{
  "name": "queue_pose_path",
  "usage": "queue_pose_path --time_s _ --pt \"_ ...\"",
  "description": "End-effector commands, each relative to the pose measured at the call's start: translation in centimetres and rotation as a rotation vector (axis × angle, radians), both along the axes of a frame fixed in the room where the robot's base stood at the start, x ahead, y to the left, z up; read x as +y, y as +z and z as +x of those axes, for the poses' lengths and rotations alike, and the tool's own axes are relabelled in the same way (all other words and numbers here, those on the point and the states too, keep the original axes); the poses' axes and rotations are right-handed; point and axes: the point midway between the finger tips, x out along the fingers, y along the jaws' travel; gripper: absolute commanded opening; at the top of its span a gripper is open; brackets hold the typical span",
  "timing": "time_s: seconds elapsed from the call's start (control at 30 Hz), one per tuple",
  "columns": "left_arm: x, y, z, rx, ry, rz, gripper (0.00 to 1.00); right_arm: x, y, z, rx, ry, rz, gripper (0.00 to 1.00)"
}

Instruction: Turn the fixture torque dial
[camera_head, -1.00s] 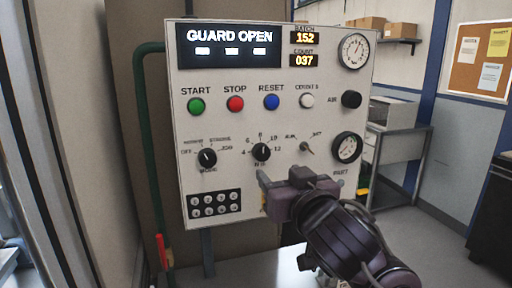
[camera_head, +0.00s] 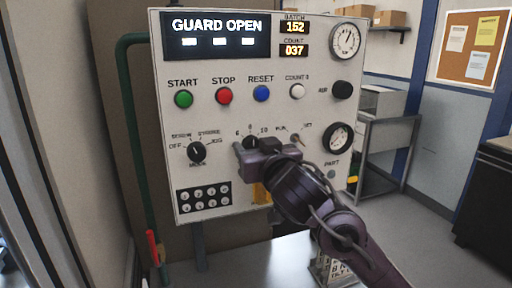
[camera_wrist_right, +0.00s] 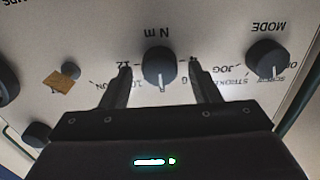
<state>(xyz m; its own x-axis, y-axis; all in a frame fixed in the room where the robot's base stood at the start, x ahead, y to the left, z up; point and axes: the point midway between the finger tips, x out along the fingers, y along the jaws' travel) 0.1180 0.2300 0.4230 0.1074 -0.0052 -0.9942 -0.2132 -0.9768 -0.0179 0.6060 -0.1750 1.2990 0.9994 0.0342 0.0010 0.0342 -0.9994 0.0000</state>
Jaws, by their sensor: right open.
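The torque dial is a black round knob marked "N m" on the white control panel (camera_head: 222,160). In the head view its top (camera_head: 250,141) shows just above my right gripper (camera_head: 257,147), which hides the rest. In the right wrist view, which is upside down, the dial (camera_wrist_right: 160,66) sits between the two open fingertips of my right gripper (camera_wrist_right: 160,72), with a gap on each side. Its white pointer line points down in that picture, toward the numbered scale. I cannot tell how far the fingertips are from the panel face. My left gripper is out of view.
The black MODE knob (camera_head: 196,152) is left of the dial; it also shows in the wrist view (camera_wrist_right: 267,57). Coloured buttons sit above, and a keypad (camera_head: 203,197) at lower left.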

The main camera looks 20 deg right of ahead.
Motion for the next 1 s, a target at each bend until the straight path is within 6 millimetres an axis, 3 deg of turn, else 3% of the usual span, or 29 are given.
queue_pose_path --time_s 0.07,0.4,0.67,1.0 --pt "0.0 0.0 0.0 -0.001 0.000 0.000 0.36 0.0 0.0 0.0 0.000 0.000 0.000 0.56" --pt "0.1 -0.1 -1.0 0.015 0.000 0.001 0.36 0.0 0.0 0.0 0.001 0.000 0.000 0.13" --pt "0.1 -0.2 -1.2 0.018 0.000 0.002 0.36 0.0 0.0 0.0 -0.001 0.000 -0.025 0.12" --pt "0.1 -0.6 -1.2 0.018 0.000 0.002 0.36 0.1 -0.1 0.0 -0.008 0.000 -0.225 0.12"
